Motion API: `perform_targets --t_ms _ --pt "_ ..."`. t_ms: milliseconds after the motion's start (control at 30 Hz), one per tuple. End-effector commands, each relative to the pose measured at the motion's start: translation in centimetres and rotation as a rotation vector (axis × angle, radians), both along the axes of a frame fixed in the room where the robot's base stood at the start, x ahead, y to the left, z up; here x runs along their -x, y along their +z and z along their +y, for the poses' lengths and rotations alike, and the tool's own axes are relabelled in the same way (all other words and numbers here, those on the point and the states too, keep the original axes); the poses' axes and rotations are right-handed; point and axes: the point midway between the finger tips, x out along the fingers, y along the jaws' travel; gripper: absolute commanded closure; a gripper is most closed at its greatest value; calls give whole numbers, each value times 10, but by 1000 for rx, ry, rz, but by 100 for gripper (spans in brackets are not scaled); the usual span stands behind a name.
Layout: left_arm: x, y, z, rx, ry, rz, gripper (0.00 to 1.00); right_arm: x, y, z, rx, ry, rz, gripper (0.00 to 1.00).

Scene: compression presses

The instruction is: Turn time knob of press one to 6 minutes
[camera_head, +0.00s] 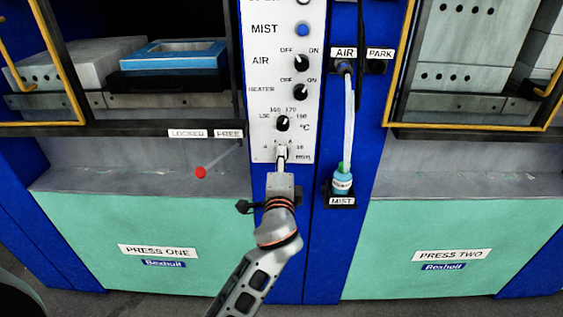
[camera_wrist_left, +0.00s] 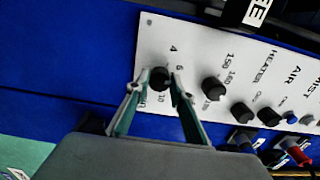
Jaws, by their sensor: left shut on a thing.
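The time knob (camera_wrist_left: 159,78) of press one is a small black dial at the bottom end of the white control panel (camera_head: 262,130). In the head view my left gripper (camera_head: 282,153) covers most of it, with a "min" label beside it. In the left wrist view my left gripper (camera_wrist_left: 159,79) has one finger on each side of the knob and is shut on it. Scale figures 4, 6 and 10 show around it. The knob's pointer setting cannot be read. My right gripper is not in view.
Just above are the temperature knob (camera_head: 283,123), the heater switch (camera_head: 301,92) and the air switch (camera_head: 301,63). A red-tipped lever (camera_head: 200,172) is to the left. A mist bottle (camera_head: 342,180) with a hose stands to the right.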

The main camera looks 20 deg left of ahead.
Motion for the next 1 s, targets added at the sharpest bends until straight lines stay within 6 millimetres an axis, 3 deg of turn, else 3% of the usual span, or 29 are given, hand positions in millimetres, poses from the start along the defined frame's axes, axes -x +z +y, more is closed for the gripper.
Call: perform_targets --t_ms 467,500,567,1000 --pt "0 -1 0 16 0 -3 99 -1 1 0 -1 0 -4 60" --pt "0 -1 0 15 0 -2 75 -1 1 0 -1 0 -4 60" --pt "0 -1 0 15 0 -2 61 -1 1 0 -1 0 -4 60" --pt "7 -1 -2 16 -1 -2 61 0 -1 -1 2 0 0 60"
